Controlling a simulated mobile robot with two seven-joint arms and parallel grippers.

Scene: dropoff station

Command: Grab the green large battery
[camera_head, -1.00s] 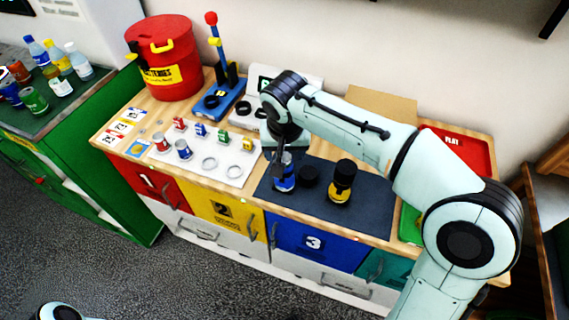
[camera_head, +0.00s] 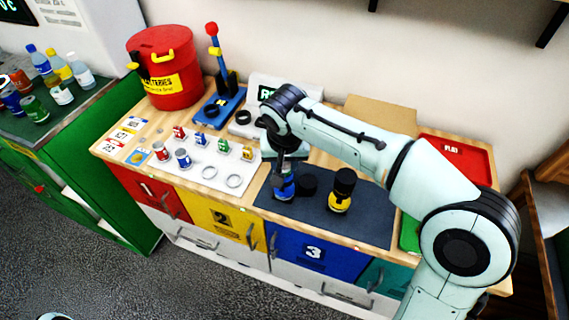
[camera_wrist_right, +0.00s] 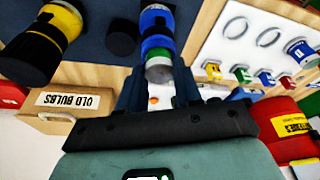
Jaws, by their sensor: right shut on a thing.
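A blue cylinder, likely a flashlight body (camera_head: 284,190), stands on the dark mat (camera_head: 362,218). Large red (camera_head: 160,151) and blue (camera_head: 183,157) batteries stand on that board. My left gripper is out of view.
A black cap (camera_head: 307,184) and a yellow flashlight (camera_head: 342,190) stand just right of the blue cylinder. Empty rings (camera_head: 234,181) mark the white board (camera_head: 200,174). A red battery bin (camera_head: 165,65) is at back left, a red tray (camera_head: 468,152) at right.

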